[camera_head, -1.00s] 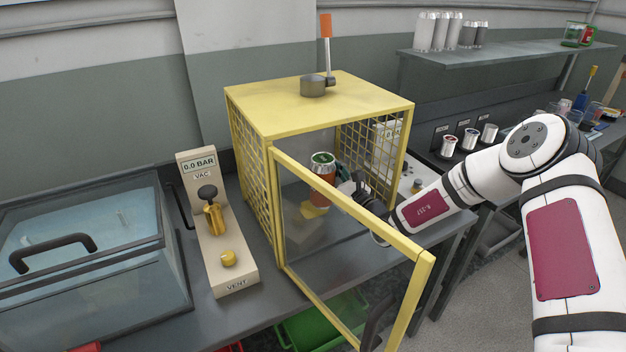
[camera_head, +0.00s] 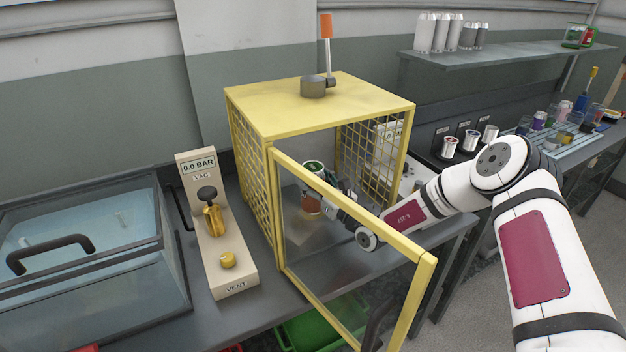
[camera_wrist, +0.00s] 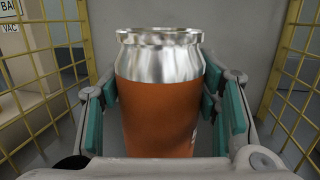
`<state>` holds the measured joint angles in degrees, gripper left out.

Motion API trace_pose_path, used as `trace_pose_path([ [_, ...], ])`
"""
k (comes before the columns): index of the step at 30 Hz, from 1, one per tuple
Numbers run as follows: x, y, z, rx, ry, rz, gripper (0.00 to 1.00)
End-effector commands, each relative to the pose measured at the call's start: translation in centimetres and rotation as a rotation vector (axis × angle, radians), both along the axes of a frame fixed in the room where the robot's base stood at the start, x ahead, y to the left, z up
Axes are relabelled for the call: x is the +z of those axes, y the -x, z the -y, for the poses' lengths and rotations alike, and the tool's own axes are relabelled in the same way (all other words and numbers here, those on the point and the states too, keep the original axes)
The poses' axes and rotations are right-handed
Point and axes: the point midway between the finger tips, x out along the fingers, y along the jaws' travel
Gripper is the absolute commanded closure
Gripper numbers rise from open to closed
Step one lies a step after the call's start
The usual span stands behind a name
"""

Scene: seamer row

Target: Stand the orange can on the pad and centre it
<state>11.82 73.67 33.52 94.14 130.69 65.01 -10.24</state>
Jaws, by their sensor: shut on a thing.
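The orange can (camera_head: 311,204) is inside the yellow mesh guard, seen partly through the clear door panel. In the wrist view the can (camera_wrist: 160,110) looks upright, with a bare silver neck above an orange body. My gripper (camera_wrist: 160,115) is shut on it, with teal finger pads on its left and right sides. In the head view my gripper (camera_head: 330,188) reaches in from the right. The can sits over a grey block (camera_head: 308,235). The pad's top is hidden, and I cannot tell whether the can touches it.
The yellow guard (camera_head: 320,105) encloses the can, with mesh sides close by. Its framed door (camera_head: 430,270) stands open toward the front, near my arm. A vacuum panel (camera_head: 240,283) with a gold valve stands left. An orange-handled lever (camera_head: 326,35) rises above the guard.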

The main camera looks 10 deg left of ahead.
Motion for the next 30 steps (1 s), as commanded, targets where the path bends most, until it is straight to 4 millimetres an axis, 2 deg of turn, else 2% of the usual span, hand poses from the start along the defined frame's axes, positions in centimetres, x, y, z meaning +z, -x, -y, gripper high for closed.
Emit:
trace_pose_path([
  [5, -0.1, 0.0, 0.0, 0.000, -0.002, 0.002, 0.94],
  [6, -0.3, 0.0, 0.0, 0.000, 0.000, 0.000, 0.42],
  [9, -0.3, 0.0, 0.0, 0.000, 0.001, -0.001, 0.24],
  [21, 0.0, 0.2, 0.2, 0.000, 0.001, -0.001, 0.24],
  [26, -0.4, 1.7, 1.8, -0.001, 0.002, -0.002, 0.24],
  [30, -0.8, 3.8, 3.9, -0.002, 0.001, -0.003, 0.24],
])
